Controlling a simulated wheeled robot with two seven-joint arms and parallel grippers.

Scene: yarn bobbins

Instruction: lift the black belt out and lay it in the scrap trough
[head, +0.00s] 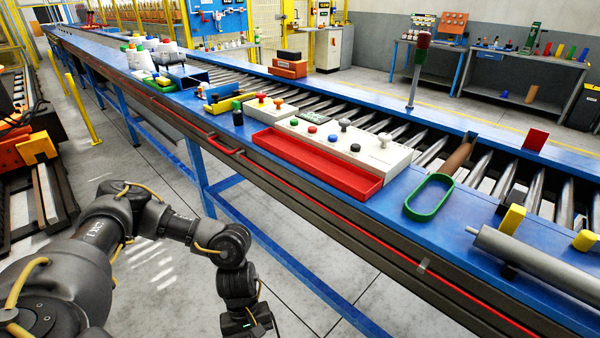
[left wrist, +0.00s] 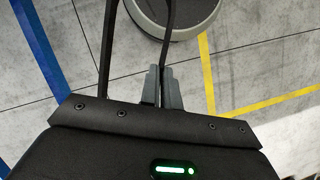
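In the left wrist view, my left gripper (left wrist: 161,88) points down over the floor with its grey fingers close together. A narrow black strip, which looks like the black belt (left wrist: 168,42), runs between the fingers. A second black strand runs alongside to the left, like the other side of a loop. In the head view, my left gripper (head: 252,326) hangs low in front of the conveyor, cut off by the bottom edge. The red trough (head: 315,163), seemingly the scrap trough, lies empty along the conveyor's near edge. My right gripper is out of view.
Behind the trough is a white panel (head: 348,145) with colored knobs. A grey roller (head: 535,258) and yellow blocks (head: 513,219) are at right. The conveyor's front rail stands beyond my left arm.

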